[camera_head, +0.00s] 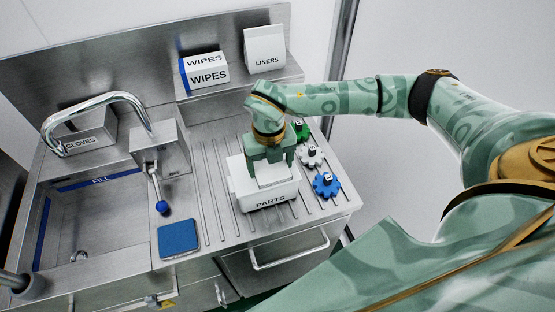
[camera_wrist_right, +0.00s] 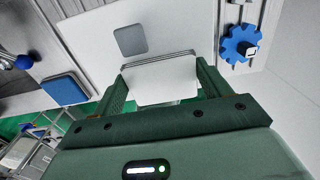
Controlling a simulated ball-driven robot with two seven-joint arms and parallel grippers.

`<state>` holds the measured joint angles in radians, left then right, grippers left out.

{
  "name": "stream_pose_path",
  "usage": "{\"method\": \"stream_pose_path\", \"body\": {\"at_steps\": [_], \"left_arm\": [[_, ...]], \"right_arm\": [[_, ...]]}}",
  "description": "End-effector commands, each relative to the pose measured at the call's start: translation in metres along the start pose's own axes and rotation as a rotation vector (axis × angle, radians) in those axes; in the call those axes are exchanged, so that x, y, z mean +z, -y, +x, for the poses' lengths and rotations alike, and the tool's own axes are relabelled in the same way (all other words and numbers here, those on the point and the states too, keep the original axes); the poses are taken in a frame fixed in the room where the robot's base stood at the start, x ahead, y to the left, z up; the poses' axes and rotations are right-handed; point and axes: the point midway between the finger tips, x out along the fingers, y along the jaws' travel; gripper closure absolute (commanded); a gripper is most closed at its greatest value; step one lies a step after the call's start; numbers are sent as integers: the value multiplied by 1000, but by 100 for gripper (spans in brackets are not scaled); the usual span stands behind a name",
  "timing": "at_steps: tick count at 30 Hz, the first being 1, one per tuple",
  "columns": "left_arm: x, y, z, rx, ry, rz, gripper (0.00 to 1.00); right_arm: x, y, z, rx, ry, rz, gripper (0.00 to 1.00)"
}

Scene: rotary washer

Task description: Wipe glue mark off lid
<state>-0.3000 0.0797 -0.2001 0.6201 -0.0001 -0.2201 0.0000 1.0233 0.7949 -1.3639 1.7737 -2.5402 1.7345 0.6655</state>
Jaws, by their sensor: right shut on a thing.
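A white box labelled PARTS (camera_head: 270,203) with a white lid stands on the ribbed drainboard, under my right gripper. In the right wrist view a flat grey square mark (camera_wrist_right: 131,41) shows on the white lid (camera_wrist_right: 185,25). My right gripper (camera_head: 270,168) points down over the lid. In the wrist view its green fingers (camera_wrist_right: 163,85) are shut on a white block (camera_wrist_right: 160,83). I cannot tell whether the block is a separate piece or part of the lid. The mark is hidden in the head view. My left gripper is not in view.
Blue (camera_head: 326,185), white (camera_head: 310,155) and green (camera_head: 300,130) gears lie right of the box. A blue pad (camera_head: 178,238) lies front left, near a blue-knobbed lever (camera_head: 161,207). The sink (camera_head: 95,228) and faucet are left. WIPES (camera_head: 207,72) and LINERS (camera_head: 265,50) boxes stand behind.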

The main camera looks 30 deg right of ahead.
Motion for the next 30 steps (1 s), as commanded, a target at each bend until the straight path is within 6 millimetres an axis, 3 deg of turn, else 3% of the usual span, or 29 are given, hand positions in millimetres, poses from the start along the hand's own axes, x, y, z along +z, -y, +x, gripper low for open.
{"method": "stream_pose_path", "body": {"at_steps": [11, 21, 30], "left_arm": [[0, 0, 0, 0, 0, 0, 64], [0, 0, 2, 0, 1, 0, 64], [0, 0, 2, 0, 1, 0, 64]], "right_arm": [[1, -3, 0, -1, 1, 1, 42], [1, -26, 2, 1, 1, 0, 42], [0, -29, 3, 1, -1, -1, 42]]}}
